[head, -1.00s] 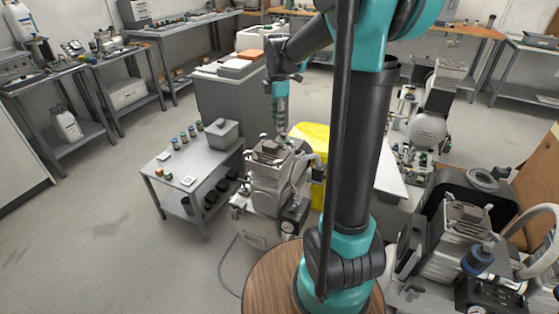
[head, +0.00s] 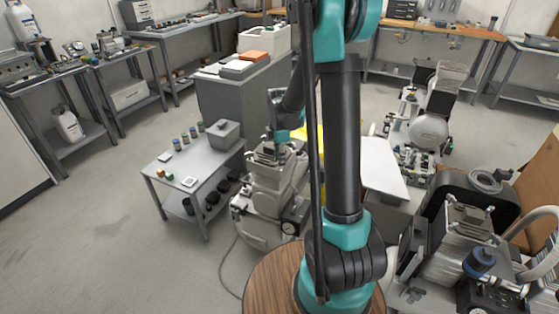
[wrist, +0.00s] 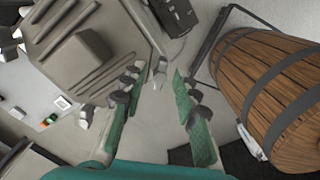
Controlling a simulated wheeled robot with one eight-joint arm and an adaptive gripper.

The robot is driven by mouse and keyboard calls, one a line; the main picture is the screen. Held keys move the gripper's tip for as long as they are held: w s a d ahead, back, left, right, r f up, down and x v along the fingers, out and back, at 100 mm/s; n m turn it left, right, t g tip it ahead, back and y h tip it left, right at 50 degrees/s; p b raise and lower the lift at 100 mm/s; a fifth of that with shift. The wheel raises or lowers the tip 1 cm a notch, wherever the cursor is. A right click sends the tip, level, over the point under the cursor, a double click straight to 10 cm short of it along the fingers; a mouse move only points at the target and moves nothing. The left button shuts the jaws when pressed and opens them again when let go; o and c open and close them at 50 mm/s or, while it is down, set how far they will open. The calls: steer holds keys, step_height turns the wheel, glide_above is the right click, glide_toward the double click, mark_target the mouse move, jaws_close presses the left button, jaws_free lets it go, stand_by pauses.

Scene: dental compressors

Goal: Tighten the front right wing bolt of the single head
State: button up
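The single head compressor (head: 268,195) stands in the middle of the head view, left of my arm. Its grey finned head (wrist: 85,55) fills the upper left of the wrist view. A small silver wing-shaped fitting (wrist: 131,72) sits at the head's right corner, beside my left finger and partly covered by it. Another pale fitting (wrist: 86,116) shows at the lower corner. My gripper (wrist: 162,76) is open, its green fingers apart on either side of a gap showing mostly floor. I cannot tell whether a finger touches the fitting. In the head view my fingertips are not discernible.
A grey cart (head: 180,170) with jars and a bin stands left of the compressor. A larger compressor (head: 465,235) stands at right. A yellow surface (head: 311,136) lies just behind my arm. My wooden barrel base fills the wrist view's right side. Floor at left is clear.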

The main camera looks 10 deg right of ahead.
steer(key=shift+f, duration=0.25)
jaws_close()
